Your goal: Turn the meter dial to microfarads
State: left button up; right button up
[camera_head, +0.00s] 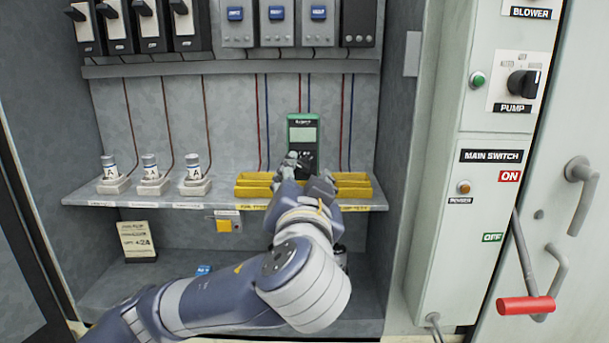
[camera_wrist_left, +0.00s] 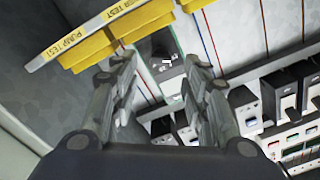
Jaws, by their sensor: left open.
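The green meter (camera_head: 303,133) stands upright against the cabinet's back wall, behind the shelf with the yellow trays. Its grey screen shows in the head view. My left gripper (camera_head: 305,172) is in front of its lower part and hides much of that part, so I cannot read the dial setting. In the left wrist view the gripper (camera_wrist_left: 157,64) is open, its two fingers spread. Part of the meter (camera_wrist_left: 168,46) shows beyond and between them, with a small pale mark on a dark face. I cannot tell whether a finger touches it. My right gripper is not in view.
Yellow trays (camera_head: 252,190) sit on the shelf on both sides of my gripper. White-based fuses (camera_head: 151,176) stand to the left. Wires run down the back wall. The switch panel (camera_head: 480,230) with a red-handled lever (camera_head: 526,304) is at the right.

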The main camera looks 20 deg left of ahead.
aim_at(304, 166)
pick_arm(q)
jog(key=shift+x, duration=1.85)
grip_shut()
